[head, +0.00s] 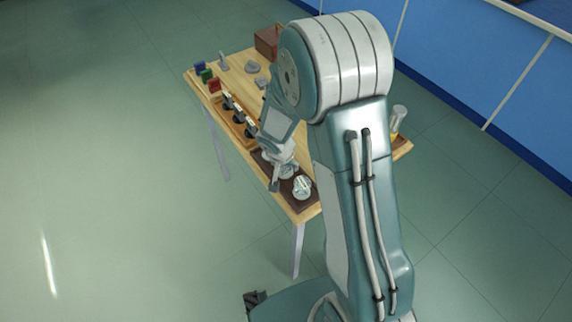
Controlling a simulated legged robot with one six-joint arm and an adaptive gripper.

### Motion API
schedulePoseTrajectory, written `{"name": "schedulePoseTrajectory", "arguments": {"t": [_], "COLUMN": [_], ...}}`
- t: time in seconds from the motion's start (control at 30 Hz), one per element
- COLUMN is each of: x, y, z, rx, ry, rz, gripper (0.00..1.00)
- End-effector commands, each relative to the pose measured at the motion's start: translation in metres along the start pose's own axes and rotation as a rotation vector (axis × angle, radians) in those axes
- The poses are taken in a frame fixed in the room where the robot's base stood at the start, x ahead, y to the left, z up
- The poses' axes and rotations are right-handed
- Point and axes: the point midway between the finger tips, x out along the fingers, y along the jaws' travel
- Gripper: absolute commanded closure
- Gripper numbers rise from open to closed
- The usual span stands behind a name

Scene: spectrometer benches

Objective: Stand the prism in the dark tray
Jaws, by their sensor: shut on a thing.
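The dark tray (296,205) lies at the near end of the wooden bench, partly covered by my gripper. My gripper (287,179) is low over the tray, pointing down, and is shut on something. The held thing is too small and too hidden by the fingers to make out, so I cannot tell whether it is the prism. A pale, rounded piece shows at the right side of the gripper over the tray; I cannot tell whether it is part of the gripper. I cannot tell whether anything touches the tray floor.
A wooden rack (243,136) with several dark and white pieces stands left of my arm. Blue (200,69), green (207,75) and red (215,86) blocks sit at the far left corner. A brown box (266,41) is at the back.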

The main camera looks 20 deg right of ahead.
Motion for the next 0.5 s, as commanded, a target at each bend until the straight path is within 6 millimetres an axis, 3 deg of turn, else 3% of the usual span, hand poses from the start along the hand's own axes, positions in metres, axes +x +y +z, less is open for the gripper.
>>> {"name": "schedulePoseTrajectory", "arguments": {"t": [0.3,0.33,0.4,0.5], "x": [0.0026,0.0022,0.0020,0.0019], "y": [0.0008,0.0009,0.0009,0.0003], "z": [0.0001,-0.0001,0.0000,0.0002], "rx": [-0.001,-0.001,-0.001,-0.001], "ry": [0.000,0.000,0.000,0.001], "rz": [-0.001,-0.001,-0.001,0.000], "gripper": [0.89,0.24,0.00,0.00]}}
